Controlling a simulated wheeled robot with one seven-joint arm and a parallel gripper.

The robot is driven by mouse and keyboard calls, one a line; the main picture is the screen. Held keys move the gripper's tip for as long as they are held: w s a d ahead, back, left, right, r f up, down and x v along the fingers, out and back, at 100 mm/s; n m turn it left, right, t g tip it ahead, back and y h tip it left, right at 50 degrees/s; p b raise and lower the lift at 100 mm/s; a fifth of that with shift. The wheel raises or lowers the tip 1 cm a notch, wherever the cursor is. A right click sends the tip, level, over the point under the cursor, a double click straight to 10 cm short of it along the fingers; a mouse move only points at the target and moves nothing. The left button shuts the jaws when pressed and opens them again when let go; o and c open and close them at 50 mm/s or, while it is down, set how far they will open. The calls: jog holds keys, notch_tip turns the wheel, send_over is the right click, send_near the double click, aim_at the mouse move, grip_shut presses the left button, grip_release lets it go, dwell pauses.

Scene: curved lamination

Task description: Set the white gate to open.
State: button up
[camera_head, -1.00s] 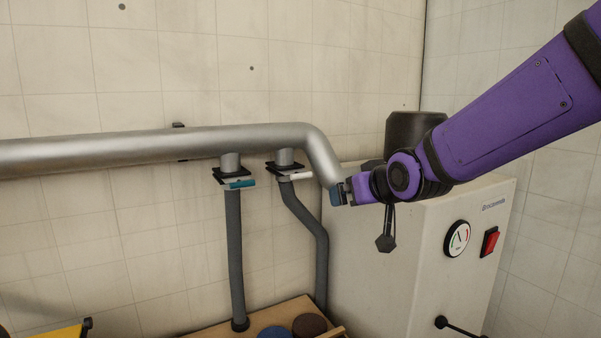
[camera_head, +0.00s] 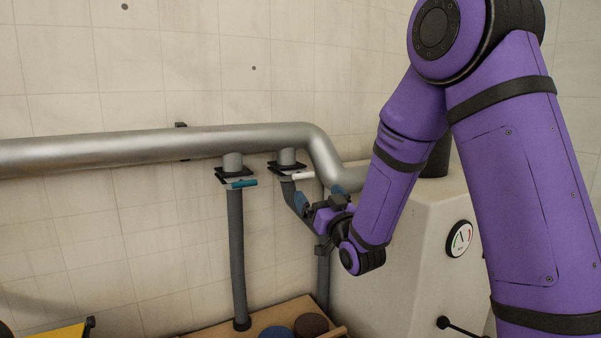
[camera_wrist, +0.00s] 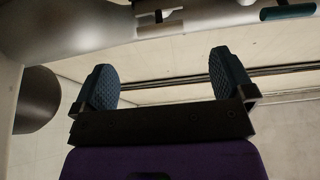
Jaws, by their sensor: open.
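The white gate (camera_head: 302,176) is a slim white handle at a black flange (camera_head: 287,165), under the silver duct where a grey hose joins it. Its handle sticks out to the right of the flange.
A teal-handled gate (camera_head: 242,184) is on the drop to the left. The silver duct (camera_head: 120,151) runs above and bends down at right. The grey hose (camera_head: 289,200) passes behind my gripper. A cream machine (camera_head: 400,260) stands at right.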

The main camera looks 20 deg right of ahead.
aim_at(305, 177)
jog(key=x, duration=1)
jog(key=shift+w+a+r, duration=0.1)
jog(key=shift+w+r, duration=0.1)
jog(key=shift+w, duration=0.1)
